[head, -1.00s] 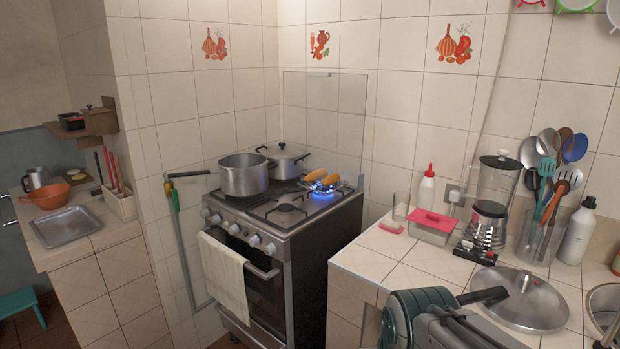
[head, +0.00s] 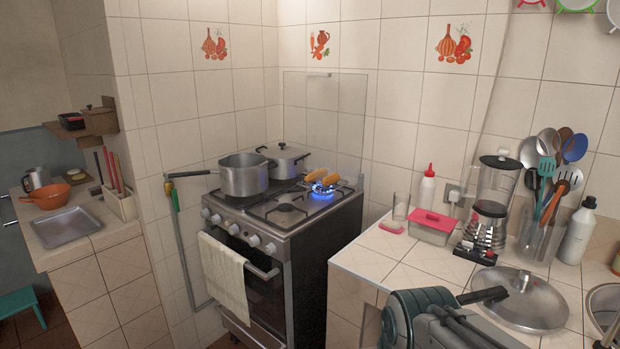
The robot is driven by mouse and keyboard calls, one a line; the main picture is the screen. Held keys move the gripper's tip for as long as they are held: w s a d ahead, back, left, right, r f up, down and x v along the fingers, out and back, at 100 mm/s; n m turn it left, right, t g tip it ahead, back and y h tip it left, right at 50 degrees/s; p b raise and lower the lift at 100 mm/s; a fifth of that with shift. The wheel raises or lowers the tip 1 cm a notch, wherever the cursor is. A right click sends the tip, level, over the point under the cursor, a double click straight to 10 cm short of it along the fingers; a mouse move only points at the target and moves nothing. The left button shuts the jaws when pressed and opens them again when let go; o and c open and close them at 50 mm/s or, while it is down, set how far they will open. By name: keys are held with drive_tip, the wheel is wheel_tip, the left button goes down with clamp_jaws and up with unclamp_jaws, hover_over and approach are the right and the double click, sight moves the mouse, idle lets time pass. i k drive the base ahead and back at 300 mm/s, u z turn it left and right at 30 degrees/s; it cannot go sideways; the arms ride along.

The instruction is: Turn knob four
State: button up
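The stove (head: 325,250) stands in the corner, with a row of several round knobs along its front panel. Knobs show at the left end (head: 206,212), in the middle (head: 233,229), and toward the right end (head: 254,240) and (head: 270,249). No numbers on them can be read, so I cannot tell which is knob four. A blue flame (head: 322,192) burns on the right side of the stove top, below corn cobs (head: 322,178). Part of my arm shows at the bottom centre-right, apart from the stove. My gripper's fingers are not in view.
A pot (head: 243,175) and a lidded pot (head: 283,160) stand on the stove. A towel (head: 224,275) hangs from the oven handle. The right counter (head: 375,262) holds a pink-lidded box (head: 432,225), a blender (head: 493,200) and a metal lid (head: 535,305). The space before the stove looks clear.

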sight(271, 247)
drive_tip(key=u, duration=0.2)
drive_tip(key=k, duration=0.35)
drive_tip(key=z, duration=0.7)
drive_tip(key=i, duration=0.9)
drive_tip(key=u, duration=0.5)
drive_tip(key=i, duration=0.55)
drive_tip(key=u, duration=0.35)
